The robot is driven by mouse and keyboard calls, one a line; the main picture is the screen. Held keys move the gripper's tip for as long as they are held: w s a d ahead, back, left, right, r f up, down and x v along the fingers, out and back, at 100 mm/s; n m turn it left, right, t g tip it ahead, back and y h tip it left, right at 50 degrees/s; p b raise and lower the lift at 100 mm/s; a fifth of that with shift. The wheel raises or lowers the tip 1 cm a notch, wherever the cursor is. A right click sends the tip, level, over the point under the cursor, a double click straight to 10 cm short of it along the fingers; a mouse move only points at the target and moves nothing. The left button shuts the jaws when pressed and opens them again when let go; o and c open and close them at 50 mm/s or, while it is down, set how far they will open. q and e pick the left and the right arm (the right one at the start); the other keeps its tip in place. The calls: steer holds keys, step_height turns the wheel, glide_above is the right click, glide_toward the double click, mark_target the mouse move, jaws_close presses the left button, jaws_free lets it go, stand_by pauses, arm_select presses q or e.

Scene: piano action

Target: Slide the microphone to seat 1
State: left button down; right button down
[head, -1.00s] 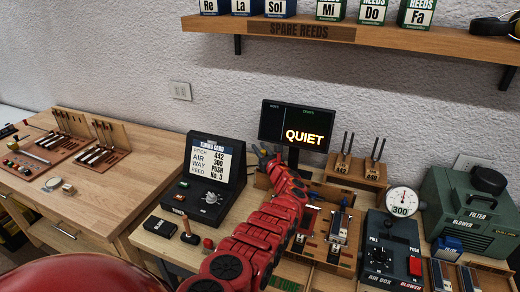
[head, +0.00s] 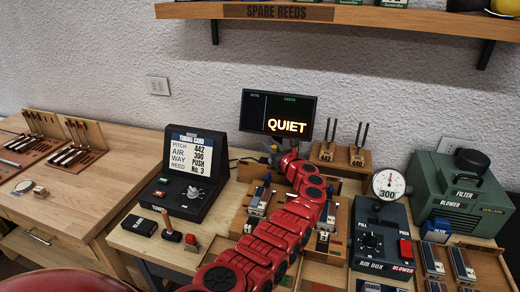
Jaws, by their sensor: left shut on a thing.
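My left gripper (head: 273,149) is at the back of the wooden reed board (head: 237,222), just below the dark monitor. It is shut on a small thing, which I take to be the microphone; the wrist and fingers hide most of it. My red left arm crosses the board from the front. One blue-topped reed clamp (head: 259,197) stands left of the arm, another (head: 328,213) right of it. I cannot read any seat number, so I cannot tell which place is seat 1. My right gripper is out of view.
The monitor (head: 279,115) reads QUIET. The air box (head: 380,242), gauge (head: 387,185) and green blower (head: 455,195) fill the right side.

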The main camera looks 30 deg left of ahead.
arm_select(q)
steer(key=c, duration=0.6)
jaws_free()
steer(key=shift+c, duration=0.2)
steer(key=b+v, duration=0.1)
steer(key=v, duration=1.6)
steer(key=shift+s, duration=0.25)
steer(key=shift+d+f, duration=0.1)
